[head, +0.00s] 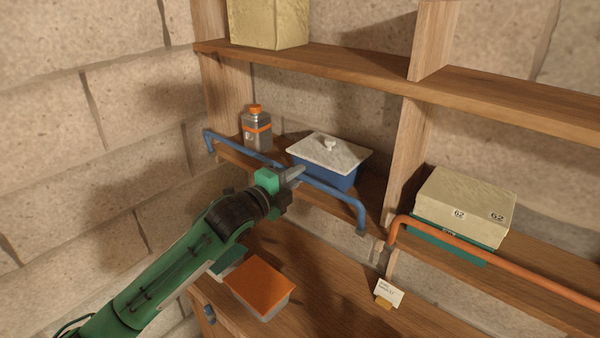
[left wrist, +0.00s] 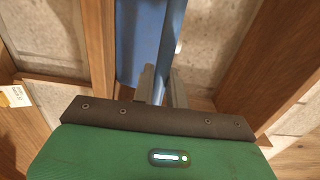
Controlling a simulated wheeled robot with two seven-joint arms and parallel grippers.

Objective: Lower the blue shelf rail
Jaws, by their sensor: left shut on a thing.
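The blue shelf rail (head: 335,188) runs along the front of the left shelf bay in the head view, raised across the shelf's front, with bent ends at left and right. My left gripper (head: 293,176) is shut on the rail near its middle. In the left wrist view the blue rail (left wrist: 172,45) passes between the fingers of the left gripper (left wrist: 160,85). The fingers hide a short stretch of the rail. My right gripper is not in view.
Behind the rail stand a bottle with orange cap (head: 256,130) and a blue box with a pale lid (head: 328,152). An orange rail (head: 480,252) fronts the right bay, near a cream box (head: 465,205). Below lie an orange-topped box (head: 260,285) and a small card (head: 389,292).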

